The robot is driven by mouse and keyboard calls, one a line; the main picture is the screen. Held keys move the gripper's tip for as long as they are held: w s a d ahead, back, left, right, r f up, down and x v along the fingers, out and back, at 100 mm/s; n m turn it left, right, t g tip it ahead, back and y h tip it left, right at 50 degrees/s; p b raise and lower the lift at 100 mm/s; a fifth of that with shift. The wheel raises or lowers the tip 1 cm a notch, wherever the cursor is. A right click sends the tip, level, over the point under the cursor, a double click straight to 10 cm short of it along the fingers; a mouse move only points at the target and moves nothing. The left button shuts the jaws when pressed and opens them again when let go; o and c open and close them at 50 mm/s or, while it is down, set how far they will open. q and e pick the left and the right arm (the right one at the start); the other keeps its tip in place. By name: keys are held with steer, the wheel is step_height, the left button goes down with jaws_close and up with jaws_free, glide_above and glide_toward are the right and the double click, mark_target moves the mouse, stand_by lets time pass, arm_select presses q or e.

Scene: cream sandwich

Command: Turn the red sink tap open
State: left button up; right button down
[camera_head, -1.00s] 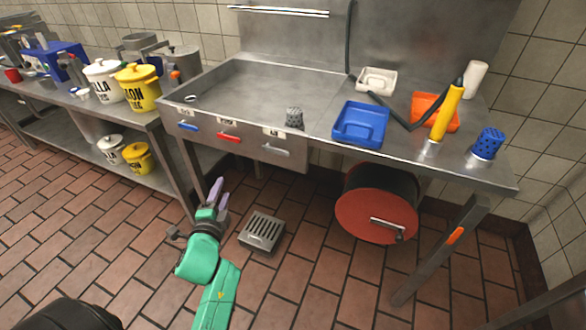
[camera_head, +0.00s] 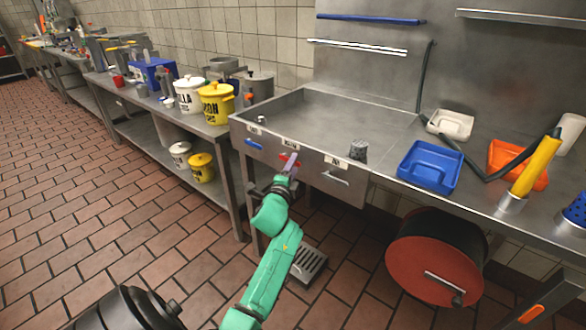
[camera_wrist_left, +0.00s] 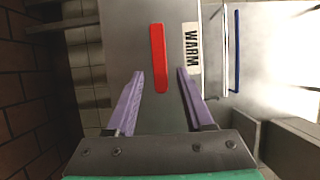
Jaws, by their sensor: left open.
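In the head view the red tap (camera_head: 289,160) is on the sink's front panel, partly hidden by my gripper. My left gripper (camera_wrist_left: 160,75) is open, with its purple fingers on either side of the bar's lower end. I cannot tell whether they touch it. The left gripper (camera_head: 290,172) also shows in front of the panel in the head view. The sink (camera_head: 310,110) is a steel basin. My right gripper is not in view.
A blue tap (camera_head: 253,144) and a grey tap (camera_head: 336,179) flank the red one. A blue tray (camera_head: 430,166) and an orange tray stand on the counter at right. A red hose reel (camera_head: 434,262) hangs below. A floor drain (camera_head: 308,264) lies beneath the sink.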

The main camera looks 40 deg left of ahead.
arm_select(q)
jaws_close()
stand_by(1.4)
